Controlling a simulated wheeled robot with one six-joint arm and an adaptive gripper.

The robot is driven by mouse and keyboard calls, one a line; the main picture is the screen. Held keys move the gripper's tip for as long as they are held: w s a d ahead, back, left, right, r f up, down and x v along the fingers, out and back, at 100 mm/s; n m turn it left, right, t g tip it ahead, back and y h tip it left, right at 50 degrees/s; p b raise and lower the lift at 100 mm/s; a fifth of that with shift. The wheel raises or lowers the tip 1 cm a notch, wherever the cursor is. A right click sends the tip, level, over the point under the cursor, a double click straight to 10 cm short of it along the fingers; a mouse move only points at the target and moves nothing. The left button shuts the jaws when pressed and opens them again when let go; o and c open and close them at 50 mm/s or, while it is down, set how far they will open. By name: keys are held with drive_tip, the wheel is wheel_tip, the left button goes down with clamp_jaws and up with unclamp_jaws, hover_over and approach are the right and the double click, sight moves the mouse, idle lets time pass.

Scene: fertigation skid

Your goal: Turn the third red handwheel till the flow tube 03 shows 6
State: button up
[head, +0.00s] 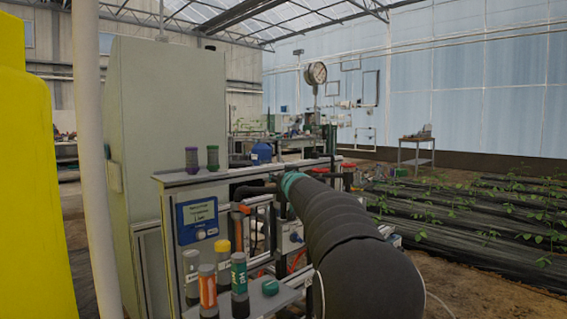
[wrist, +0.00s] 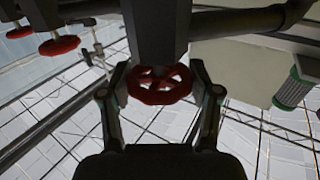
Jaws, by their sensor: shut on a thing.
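In the wrist view a red handwheel (wrist: 160,86) with open spokes sits under a dark valve body, between the two fingers of my gripper (wrist: 161,80). The gripper is shut on this wheel, one finger at each side of its rim. Two more red handwheels (wrist: 59,45) (wrist: 68,8) show at the upper left, apart from my gripper. In the head view my dark arm hides the gripper and the held wheel. Red wheels (head: 318,171) (head: 348,166) show beyond the arm. No flow tube reading can be made out in either view.
A grey skid frame carries a blue control display (head: 198,219). Several capped bottles (head: 239,273) stand on a front shelf left of my arm. A tall grey cabinet (head: 168,130) and a white post (head: 92,150) stand at left. A green-ended cylinder (wrist: 293,88) shows at right in the wrist view.

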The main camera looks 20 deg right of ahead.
drive_tip(key=y+p, duration=0.1)
drive_tip(key=p, duration=0.1)
drive_tip(key=n+y+p, duration=0.1)
drive_tip(key=p, duration=0.2)
drive_tip(key=shift+d+r, duration=0.1)
drive_tip(key=shift+r, duration=0.25)
drive_tip(key=shift+f+n+y+p, duration=0.2)
drive_tip(key=shift+n+y+p, duration=0.5)
drive_tip(key=shift+y, duration=0.2)
drive_tip(key=shift+f+n+y, duration=0.15)
drive_tip(key=shift+n+y, duration=0.55)
drive_tip(key=shift+y, duration=0.4)
drive_tip(key=n+g+y, duration=0.1)
drive_tip(key=n+y, duration=0.2)
drive_tip(key=y, duration=0.2)
drive_tip(key=shift+w, duration=0.1)
drive_tip(key=shift+n+g+y, duration=2.5)
drive_tip(key=shift+n+y, duration=0.2)
drive_tip(key=shift+y, duration=0.4)
drive_tip(key=shift+g, duration=0.3)
drive_tip(key=shift+n+g+y, duration=0.3)
drive_tip(key=shift+n+y, duration=0.2)
drive_tip(key=o, duration=1.2)
drive_tip(key=shift+c, duration=0.2)
